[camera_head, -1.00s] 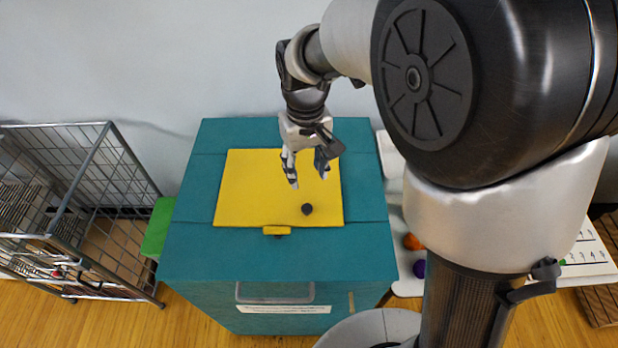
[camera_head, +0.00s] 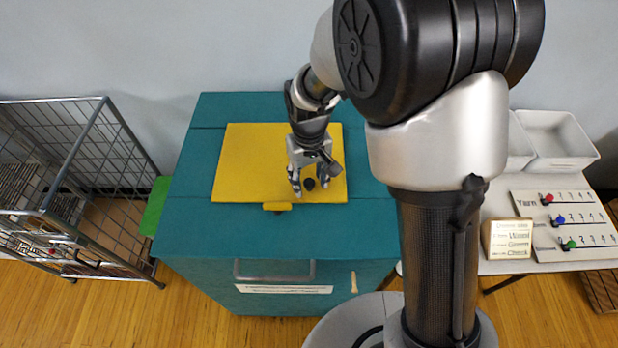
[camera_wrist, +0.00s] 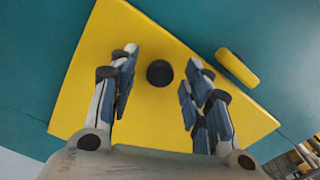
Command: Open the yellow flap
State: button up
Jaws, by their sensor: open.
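The yellow flap (camera_head: 250,165) lies flat and shut on top of the teal cabinet (camera_head: 215,225). A small dark round knob (camera_head: 309,184) stands on the flap, right of its middle near the front edge. A yellow tab (camera_head: 277,206) sits at the flap's front edge. My gripper (camera_head: 309,188) is just above the flap, pointing down at the knob. In the wrist view my gripper (camera_wrist: 158,95) is open, with the knob (camera_wrist: 159,73) between and slightly beyond the fingertips. I cannot tell whether the fingers touch the flap.
A wire cage cart (camera_head: 75,180) stands at left, with a green panel (camera_head: 154,205) beside the cabinet. At right a white table holds white bins (camera_head: 560,140), a slider board labelled Yarn (camera_head: 565,228) and a small labelled box (camera_head: 507,239). A grey handle (camera_head: 274,271) is on the cabinet front.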

jog(key=shift+c, duration=0.5)
grip_shut()
